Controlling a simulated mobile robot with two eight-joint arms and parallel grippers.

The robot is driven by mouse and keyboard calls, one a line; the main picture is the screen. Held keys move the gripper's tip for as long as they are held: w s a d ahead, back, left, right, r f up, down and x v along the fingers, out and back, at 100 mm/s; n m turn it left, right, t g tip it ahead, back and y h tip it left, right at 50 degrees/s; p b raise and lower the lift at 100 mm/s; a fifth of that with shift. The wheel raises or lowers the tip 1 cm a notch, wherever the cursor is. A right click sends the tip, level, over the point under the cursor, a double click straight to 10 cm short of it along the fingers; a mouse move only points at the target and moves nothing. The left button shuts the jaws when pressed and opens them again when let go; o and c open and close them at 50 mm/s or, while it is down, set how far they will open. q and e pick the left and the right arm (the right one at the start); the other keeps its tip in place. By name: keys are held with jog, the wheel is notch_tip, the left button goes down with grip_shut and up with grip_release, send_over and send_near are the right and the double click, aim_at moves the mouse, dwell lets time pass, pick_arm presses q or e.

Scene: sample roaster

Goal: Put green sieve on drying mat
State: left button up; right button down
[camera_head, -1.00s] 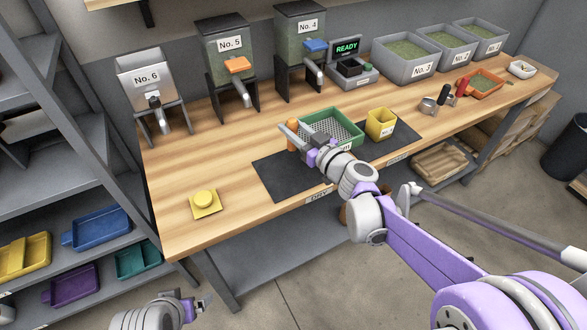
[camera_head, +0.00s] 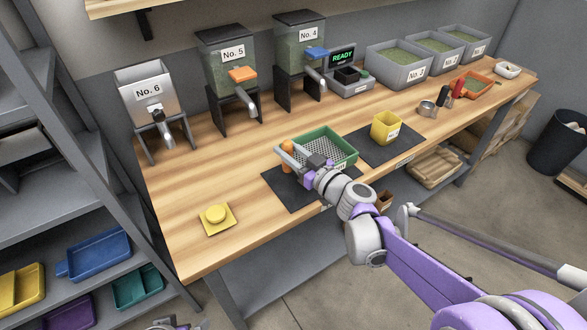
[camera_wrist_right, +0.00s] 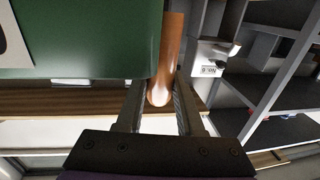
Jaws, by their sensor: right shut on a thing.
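The green sieve (camera_head: 345,157) has a mesh bottom and an orange handle (camera_head: 287,147). My right gripper (camera_head: 285,155) is shut on that handle. The right wrist view shows the handle (camera_wrist_right: 171,50) between the two fingers (camera_wrist_right: 160,100), with the green wall (camera_wrist_right: 85,40) beside it. The sieve is over the back part of the left black mat (camera_head: 288,192), whose front shows bare. I cannot tell whether the sieve touches the mat. My arm covers part of the mat. Only a sliver of my left gripper's arm shows at the bottom edge.
A yellow container (camera_head: 386,128) stands on the right black mat (camera_head: 400,153). Dispensers stand along the back; a metal cup (camera_head: 427,108) and an orange sieve (camera_head: 475,85) are at right.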

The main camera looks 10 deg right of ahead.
jog(key=shift+f+b, duration=0.45)
jog(key=shift+f, duration=2.25)
jog(key=c, duration=0.5)
grip_release()
jog(key=shift+c, duration=0.2)
